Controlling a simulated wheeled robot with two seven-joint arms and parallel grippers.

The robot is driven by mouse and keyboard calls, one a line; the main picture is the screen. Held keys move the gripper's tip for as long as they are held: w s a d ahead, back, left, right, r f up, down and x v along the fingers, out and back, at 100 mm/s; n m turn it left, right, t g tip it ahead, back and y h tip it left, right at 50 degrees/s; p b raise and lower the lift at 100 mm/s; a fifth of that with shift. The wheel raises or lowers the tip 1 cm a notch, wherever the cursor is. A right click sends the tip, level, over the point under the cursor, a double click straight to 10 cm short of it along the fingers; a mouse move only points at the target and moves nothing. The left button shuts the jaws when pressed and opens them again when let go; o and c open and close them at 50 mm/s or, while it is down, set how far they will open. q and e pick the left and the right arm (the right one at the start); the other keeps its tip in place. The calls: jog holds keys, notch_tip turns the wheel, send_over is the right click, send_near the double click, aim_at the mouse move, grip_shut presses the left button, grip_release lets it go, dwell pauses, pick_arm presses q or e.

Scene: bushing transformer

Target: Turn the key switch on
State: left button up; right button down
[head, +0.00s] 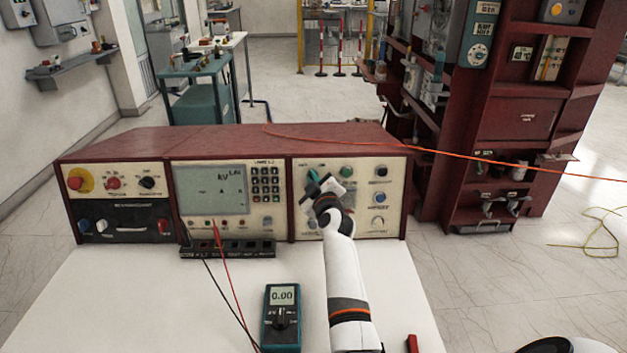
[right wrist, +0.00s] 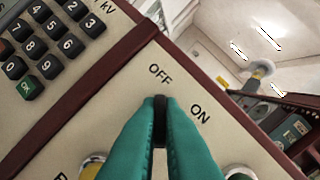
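The key switch (right wrist: 160,122) is a dark upright piece between my fingers in the right wrist view. Its OFF label (right wrist: 160,74) is just above it and its ON label (right wrist: 200,112) is to its right. The dark piece points up toward OFF. My right gripper (head: 317,184) has teal fingers and is at the right-hand panel (head: 378,212) of the console in the head view, where it hides the switch. In the right wrist view its fingers (right wrist: 161,100) are closed on both sides of the dark piece. My left gripper is not in view.
The console's keypad (head: 265,184) and display (head: 214,190) are left of the gripper. A green button (head: 346,171) and several knobs are close to its right. A multimeter (head: 282,318) lies on the white table (head: 160,310). An orange cable (head: 480,158) crosses behind.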

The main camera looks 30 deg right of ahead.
jog(key=shift+m, duration=0.3)
jog(key=m, duration=0.2)
jog(key=m+h+p, duration=0.1)
jog(key=m, duration=0.1)
jog(key=shift+a+h, duration=0.1)
jog(key=shift+h, duration=0.2)
jog(key=shift+w+a+m+g+h+p, duration=0.1)
jog(key=shift+m+g+h+p, duration=0.7)
jog(key=shift+m, duration=2.15)
jog(key=shift+s+d+m+g+h+p, duration=0.1)
jog(key=shift+m+g+h+p, duration=0.65)
jog(key=shift+m, duration=2.25)
jog(key=shift+w+a+m+g+h+p, duration=0.1)
jog(key=shift+m+g+h+p, duration=0.7)
jog(key=shift+m, duration=2.15)
jog(key=shift+h, duration=0.45)
jog(key=c, duration=1.6)
grip_release()
